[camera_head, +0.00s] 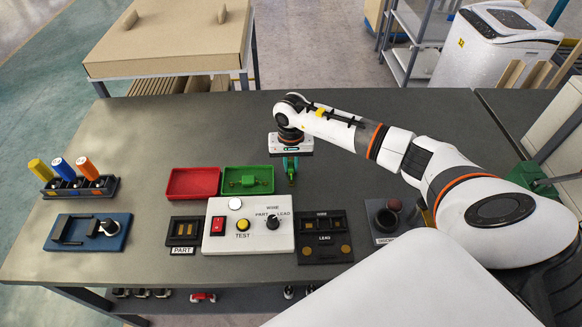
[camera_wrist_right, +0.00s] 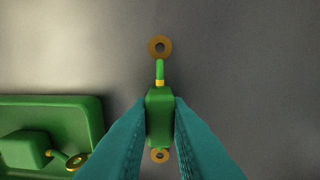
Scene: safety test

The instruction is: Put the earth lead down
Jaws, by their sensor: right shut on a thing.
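The earth lead (camera_wrist_right: 160,118) is a green block with a yellow band and a copper ring terminal at each end. My right gripper (camera_wrist_right: 160,115) is shut on the block, one teal finger on each side. In the head view my right gripper (camera_head: 290,172) points down just right of the green tray (camera_head: 224,190). The grey table top (camera_head: 345,182) shows below the lead; whether the lead touches it I cannot tell. My left gripper is not in view.
Another green part (camera_wrist_right: 25,148) with a ring lies in the green tray. A red tray (camera_head: 193,184) is left of it. The white tester (camera_head: 215,238) stands in front, between the PART pad (camera_head: 184,248) and the LEAD pad (camera_head: 322,251). Table right of the gripper looks clear.

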